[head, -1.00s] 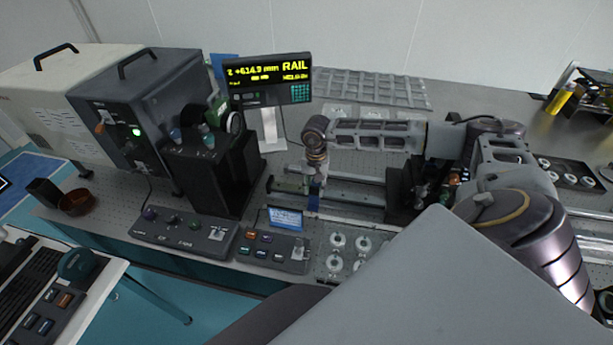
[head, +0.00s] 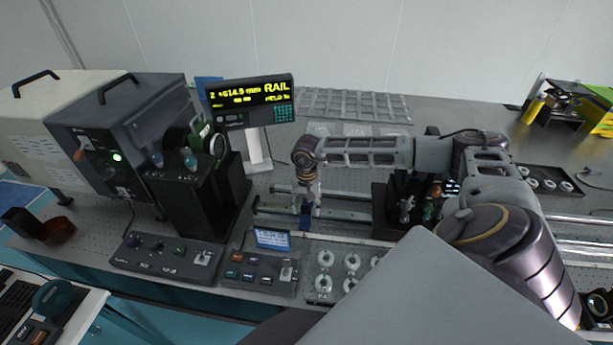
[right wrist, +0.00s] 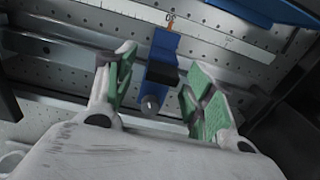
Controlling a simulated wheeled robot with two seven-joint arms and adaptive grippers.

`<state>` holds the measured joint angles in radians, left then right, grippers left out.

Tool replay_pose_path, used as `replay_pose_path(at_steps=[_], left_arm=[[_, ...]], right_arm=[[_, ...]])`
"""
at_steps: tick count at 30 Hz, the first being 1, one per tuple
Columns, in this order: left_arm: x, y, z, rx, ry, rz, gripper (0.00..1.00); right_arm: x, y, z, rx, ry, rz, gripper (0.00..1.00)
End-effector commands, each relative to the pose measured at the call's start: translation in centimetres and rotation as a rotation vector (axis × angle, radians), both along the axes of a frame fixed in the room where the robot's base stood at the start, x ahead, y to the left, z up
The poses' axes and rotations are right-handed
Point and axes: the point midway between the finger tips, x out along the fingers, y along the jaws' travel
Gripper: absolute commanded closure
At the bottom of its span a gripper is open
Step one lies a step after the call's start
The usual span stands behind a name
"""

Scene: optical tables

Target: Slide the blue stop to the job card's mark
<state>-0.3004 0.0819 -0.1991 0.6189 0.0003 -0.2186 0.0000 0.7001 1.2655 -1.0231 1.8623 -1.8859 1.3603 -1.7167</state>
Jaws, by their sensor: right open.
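The blue stop (right wrist: 165,55) sits on the rail and shows between the green-padded fingers of my right gripper (right wrist: 160,70) in the right wrist view. The fingers are open, with a gap on both sides of the stop. A dark block and a round knob are on the stop's near side. In the head view, my right gripper (head: 307,192) points down over the rail (head: 345,214), with the blue stop (head: 306,217) just below it. The rail readout (head: 250,100) shows about +614.9 mm. I cannot identify the job card for certain. My left gripper is not in view.
A dark instrument box (head: 125,135) and a black housing (head: 200,195) stand left of the rail. A control box with a small lit screen (head: 272,239) and a tray with round parts (head: 325,283) lie in front. A dark carriage (head: 395,200) stands on the rail to the right.

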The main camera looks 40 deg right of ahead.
Motion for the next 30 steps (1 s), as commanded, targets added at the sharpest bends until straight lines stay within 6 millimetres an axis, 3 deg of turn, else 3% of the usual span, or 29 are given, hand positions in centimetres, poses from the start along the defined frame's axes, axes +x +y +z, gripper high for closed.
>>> replay_pose_path(at_steps=[11, 30], left_arm=[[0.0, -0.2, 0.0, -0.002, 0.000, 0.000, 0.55], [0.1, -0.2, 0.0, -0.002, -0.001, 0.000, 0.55]], right_arm=[[0.0, -0.1, 2.4, 0.000, -0.001, 0.000, 0.46], [0.0, -0.1, 11.0, 0.000, -0.003, 0.000, 0.46]])
